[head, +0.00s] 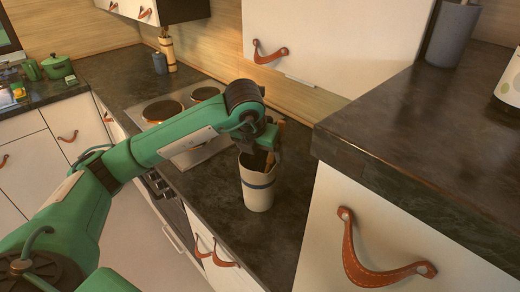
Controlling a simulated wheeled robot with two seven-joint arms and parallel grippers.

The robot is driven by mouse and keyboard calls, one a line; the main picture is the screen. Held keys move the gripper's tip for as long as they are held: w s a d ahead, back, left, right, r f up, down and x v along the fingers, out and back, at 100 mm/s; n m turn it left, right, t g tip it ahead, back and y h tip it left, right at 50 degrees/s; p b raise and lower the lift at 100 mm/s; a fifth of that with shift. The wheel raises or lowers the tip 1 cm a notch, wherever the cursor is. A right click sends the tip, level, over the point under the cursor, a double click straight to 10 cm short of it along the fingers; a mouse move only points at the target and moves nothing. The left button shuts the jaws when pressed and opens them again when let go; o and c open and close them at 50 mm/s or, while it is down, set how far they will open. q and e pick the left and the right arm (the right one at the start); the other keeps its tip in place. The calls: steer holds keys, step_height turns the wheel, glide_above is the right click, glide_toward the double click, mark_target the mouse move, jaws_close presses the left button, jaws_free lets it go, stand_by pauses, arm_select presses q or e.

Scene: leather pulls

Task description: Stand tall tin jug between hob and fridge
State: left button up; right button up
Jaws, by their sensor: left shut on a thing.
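The tall tin jug (258,192), cream with a dark band, is upright over the dark counter, between the hob (212,128) on its left and a taller white unit (345,195) with a dark top on its right, which looks like the fridge. Its base is at or very near the counter; I cannot tell if it touches. My left gripper (264,150) comes from above and is shut on the jug at its rim; the fingertips are partly hidden by the rim and the wrist. My right gripper is out of view.
The counter (220,178) is bare in front of the jug. A wall cupboard (330,40) hangs above and behind. A grey pot (452,35) and a pale appliance (509,82) stand on the taller unit. A utensil holder (167,53) and green pots (57,66) stand at the far left.

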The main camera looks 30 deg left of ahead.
arm_select(q)
steer(key=o, duration=0.9)
steer(key=shift+f, duration=0.1)
steer(key=o, duration=0.3)
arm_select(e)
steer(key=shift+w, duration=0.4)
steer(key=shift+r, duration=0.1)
arm_select(q)
steer(key=shift+s+r, duration=0.1)
steer(key=shift+r, duration=0.25)
steer(key=b+v, duration=0.1)
steer(key=v, duration=1)
steer(key=shift+r, duration=0.25)
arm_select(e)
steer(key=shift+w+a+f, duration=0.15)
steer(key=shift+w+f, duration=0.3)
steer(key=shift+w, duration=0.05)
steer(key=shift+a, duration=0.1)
arm_select(q)
steer(key=shift+s, duration=0.1)
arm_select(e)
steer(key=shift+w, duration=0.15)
